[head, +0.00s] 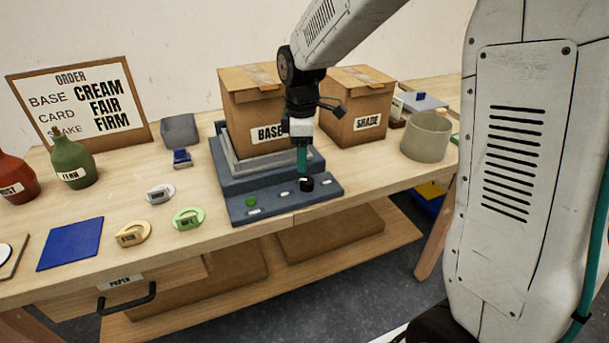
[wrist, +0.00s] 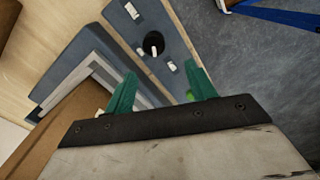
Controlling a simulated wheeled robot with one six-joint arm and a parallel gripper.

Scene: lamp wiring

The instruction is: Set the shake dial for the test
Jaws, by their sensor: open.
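The shake dial (head: 306,184) is a small black knob at the right of the front panel of the blue-grey shake machine (head: 240,183). A green button (head: 250,201) and small white labels, too small to read, share that panel. A brown box marked BASE (head: 245,110) stands on the machine. My gripper (head: 302,165) points down just above the dial, its teal fingers apart and empty. In the wrist view, the dial (wrist: 153,44) shows beyond the gap between the fingertips (wrist: 160,68). The order sign (head: 95,100) reads CREAM, FAIR, FIRM; a bottle hides part of the lowest row.
A SHADE box (head: 368,124) and a beige cylinder (head: 426,138) stand to the right. Red and green bottles (head: 73,160), round tags (head: 188,218) and a blue square (head: 70,244) are at the left. The table's front edge runs close before the panel.

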